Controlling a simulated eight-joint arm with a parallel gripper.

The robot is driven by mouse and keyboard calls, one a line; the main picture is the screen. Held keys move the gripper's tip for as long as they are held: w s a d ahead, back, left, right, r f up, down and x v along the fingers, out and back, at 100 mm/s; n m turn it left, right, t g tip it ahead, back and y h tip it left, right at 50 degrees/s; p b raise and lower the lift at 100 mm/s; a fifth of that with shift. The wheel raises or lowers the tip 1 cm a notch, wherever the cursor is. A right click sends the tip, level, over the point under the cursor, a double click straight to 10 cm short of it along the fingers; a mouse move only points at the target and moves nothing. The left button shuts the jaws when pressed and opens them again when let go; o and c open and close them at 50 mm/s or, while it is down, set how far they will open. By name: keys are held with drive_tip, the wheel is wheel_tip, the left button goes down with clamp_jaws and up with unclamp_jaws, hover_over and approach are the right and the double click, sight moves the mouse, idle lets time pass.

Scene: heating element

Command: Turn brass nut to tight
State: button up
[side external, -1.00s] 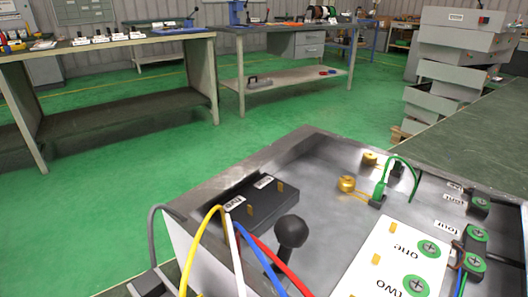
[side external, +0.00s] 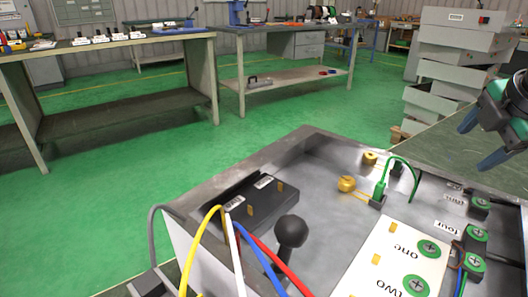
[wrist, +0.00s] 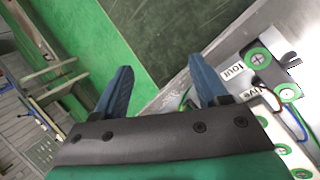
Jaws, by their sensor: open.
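A round brass nut (side external: 346,184) sits on the grey metal panel near its far side in the side external view. A second brass piece (side external: 369,158) is a little behind it. I cannot tell which one is the task's nut, nor how tight either is. My gripper (side external: 482,142) is at the right edge of the side external view, above the panel's far right, well apart from both brass pieces. Its blue fingers are spread and empty, as the wrist view (wrist: 165,88) also shows. I cannot make out either brass piece in the wrist view.
A green cable (side external: 403,160) arches beside the brass pieces. Green-ringed terminals (side external: 475,234) line the panel's right side. A black ball-topped lever (side external: 290,232) and a black block (side external: 262,205) stand at the left, with loose coloured wires in front. A white plate (side external: 392,262) lies at the front.

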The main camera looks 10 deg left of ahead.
sight(347, 180)
drive_tip(key=a+f+n, duration=0.1)
drive_tip(key=a+n, duration=0.4)
drive_tip(key=s+a+f+n+g, duration=0.1)
drive_tip(key=a+n, duration=0.4)
drive_tip(key=a, duration=0.1)
drive_tip(key=a+f+n, duration=0.1)
drive_tip(key=a+n, duration=0.4)
drive_tip(key=a, duration=0.1)
drive_tip(key=shift+s+g+y, duration=0.25)
drive_tip(key=shift+g+y, duration=0.15)
drive_tip(key=shift+w+d+f+h, duration=0.15)
drive_tip(key=shift+w+f+h, duration=0.15)
drive_tip(key=shift+f, duration=0.2)
drive_tip(key=shift+x, duration=2.35)
clamp_jaws()
